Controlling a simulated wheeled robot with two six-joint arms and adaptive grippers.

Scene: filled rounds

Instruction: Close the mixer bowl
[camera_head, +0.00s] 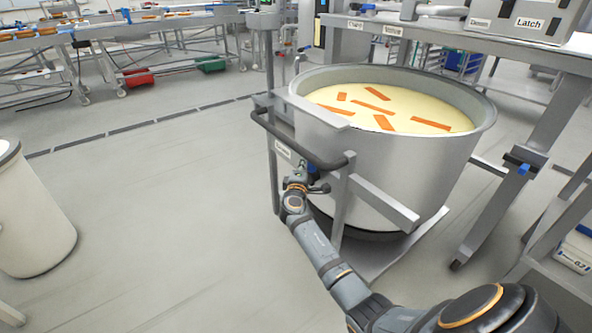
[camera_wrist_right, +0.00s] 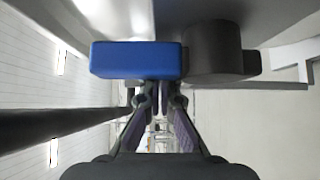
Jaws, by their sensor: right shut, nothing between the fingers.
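The mixer bowl (camera_head: 440,158) is a large grey metal tub, open at the top and upright in a wheeled frame. It holds a pale yellow filling (camera_head: 350,80) with several orange strips. A black bar handle (camera_head: 290,142) runs along the near left of the frame. My right gripper (camera_head: 314,180) is low at the bowl's near left side, just under this handle. In the right wrist view the gripper (camera_wrist_right: 160,98) is shut and empty. A blue block (camera_wrist_right: 135,61) beside a dark cylinder (camera_wrist_right: 212,50) lies right in front of the fingers; contact is unclear. My left gripper is not in view.
A grey machine frame (camera_head: 450,38) with labels, one reading "Latch" (camera_head: 529,23), stands behind and right of the bowl. A dark clamp with a blue part (camera_head: 522,163) sits on its leg. A pale bin (camera_head: 30,215) stands left. The floor between is clear.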

